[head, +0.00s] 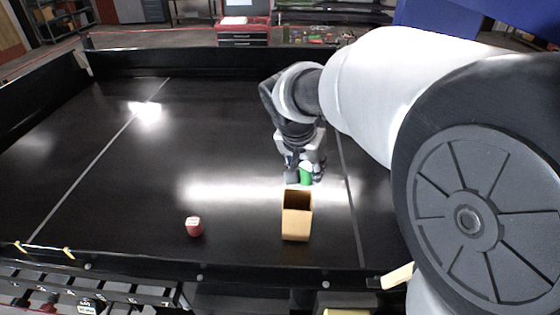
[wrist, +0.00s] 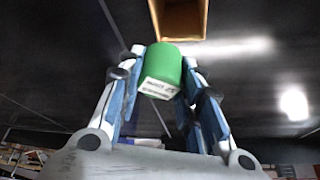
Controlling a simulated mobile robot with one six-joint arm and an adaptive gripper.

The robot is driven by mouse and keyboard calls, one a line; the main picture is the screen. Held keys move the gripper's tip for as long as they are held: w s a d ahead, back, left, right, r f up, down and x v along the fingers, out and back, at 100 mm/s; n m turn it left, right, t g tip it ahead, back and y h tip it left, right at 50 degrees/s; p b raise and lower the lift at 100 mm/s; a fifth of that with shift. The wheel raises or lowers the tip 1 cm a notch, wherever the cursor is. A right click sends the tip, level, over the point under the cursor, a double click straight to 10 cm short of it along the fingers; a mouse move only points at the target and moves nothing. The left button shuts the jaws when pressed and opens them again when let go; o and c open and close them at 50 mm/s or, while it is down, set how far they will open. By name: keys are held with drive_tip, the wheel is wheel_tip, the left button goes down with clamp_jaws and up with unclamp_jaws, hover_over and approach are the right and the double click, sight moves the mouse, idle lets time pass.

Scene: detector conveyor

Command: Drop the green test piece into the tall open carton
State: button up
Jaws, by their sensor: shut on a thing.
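The green test piece (head: 306,175) is held between the fingers of my gripper (head: 305,178), above the black belt. In the wrist view the green piece (wrist: 162,70) has a white printed label, and the gripper (wrist: 160,82) is shut on its sides. The tall open carton (head: 297,222) is brown and stands upright on the belt. In the head view my gripper is just behind the carton's far rim. In the wrist view the open mouth of the carton (wrist: 180,20) shows beyond the piece, cut off by the top edge.
A small red piece (head: 194,226) stands on the black belt (head: 120,180), left of the carton. Dark side walls border the belt. Thin pale lines run along it, and the belt's left part is clear. A red tool cabinet (head: 243,30) stands beyond the far wall.

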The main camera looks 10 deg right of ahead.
drive_tip(key=shift+f+b, duration=0.85)
drive_tip(key=shift+f, duration=0.75)
drive_tip(key=o, duration=1.1)
drive_tip(key=shift+d, duration=0.1)
drive_tip(key=shift+r, duration=0.1)
drive_tip(key=v, duration=1.2)
